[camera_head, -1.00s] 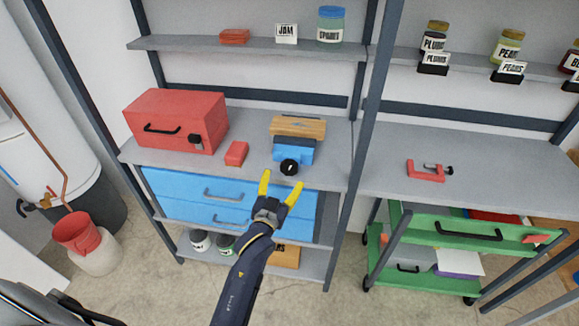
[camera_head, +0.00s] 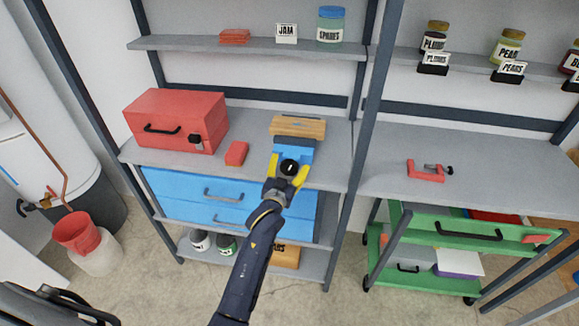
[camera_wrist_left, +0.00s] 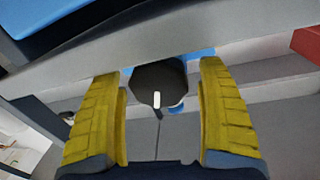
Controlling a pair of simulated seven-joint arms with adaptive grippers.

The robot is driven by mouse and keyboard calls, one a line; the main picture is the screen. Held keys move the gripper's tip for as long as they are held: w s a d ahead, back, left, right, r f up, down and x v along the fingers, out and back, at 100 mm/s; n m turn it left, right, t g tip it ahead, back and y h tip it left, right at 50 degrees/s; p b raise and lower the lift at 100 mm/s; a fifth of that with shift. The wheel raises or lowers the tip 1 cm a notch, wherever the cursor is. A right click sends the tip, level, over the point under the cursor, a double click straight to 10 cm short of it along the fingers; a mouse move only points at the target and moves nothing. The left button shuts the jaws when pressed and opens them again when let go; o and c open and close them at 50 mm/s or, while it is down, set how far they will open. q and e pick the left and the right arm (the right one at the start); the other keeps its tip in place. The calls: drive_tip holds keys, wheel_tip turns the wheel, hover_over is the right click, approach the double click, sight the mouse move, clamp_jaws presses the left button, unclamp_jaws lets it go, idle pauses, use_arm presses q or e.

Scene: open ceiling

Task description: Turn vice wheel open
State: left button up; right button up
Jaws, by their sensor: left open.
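The blue vice (camera_head: 294,151) stands on the grey shelf, with a wooden block (camera_head: 299,127) behind it. Its round black wheel (camera_head: 289,167) faces the front. My left gripper (camera_head: 288,170) has yellow fingers, one on each side of the wheel. In the left wrist view the wheel (camera_wrist_left: 159,84) lies between the tips of the open left gripper (camera_wrist_left: 160,95), with gaps visible on both sides and a small white mark on its face. Whether the fingers touch it cannot be seen in the head view. My right gripper is not in view.
A red box (camera_head: 176,120) and a small red block (camera_head: 237,153) stand left of the vice on the grey shelf (camera_head: 335,160). Blue drawers (camera_head: 180,190) are below. A dark upright post (camera_head: 362,130) stands to the right, with a red clamp (camera_head: 427,172) beyond it.

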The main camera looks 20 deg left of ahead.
use_arm(q)
drive_tip(key=c, duration=1.2)
drive_tip(key=n, duration=0.4)
drive_tip(key=shift+a+n, duration=0.1)
drive_tip(key=shift+n, duration=0.2)
drive_tip(key=shift+c, duration=0.2)
drive_tip(key=o, duration=1.2)
drive_tip(key=shift+o, duration=0.2)
drive_tip(key=shift+s, duration=0.15)
drive_tip(key=s, duration=1.1)
drive_tip(key=shift+s+f, duration=0.2)
drive_tip(key=shift+s, duration=0.2)
